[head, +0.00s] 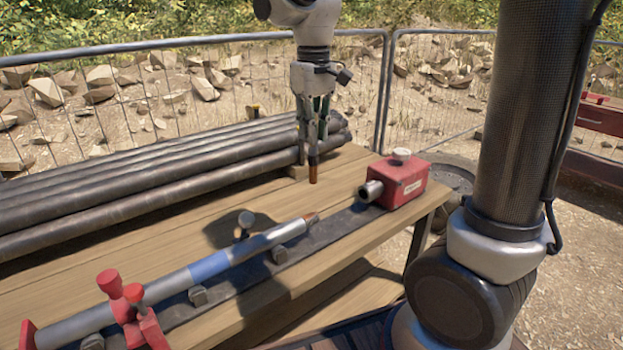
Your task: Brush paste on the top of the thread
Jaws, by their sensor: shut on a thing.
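My gripper (313,128) is above the far part of the wooden bench and points straight down. It is shut on a slim upright tool, which looks like a brush (313,168) with a reddish-brown lower end. A grey pipe with a blue band (208,268) lies along the bench front, and its right end carries a short brown thread (311,219). The brush is up and behind the thread in the picture, apart from it. Whether the brush tip touches the bench, and whether it carries paste, I cannot tell.
A red box (402,182) with a metal stub and white knob sits right of the thread. Dark pipes (150,190) are stacked along the bench's back. Red clamps (135,305) stand at the front left. A wire fence (180,95) runs behind.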

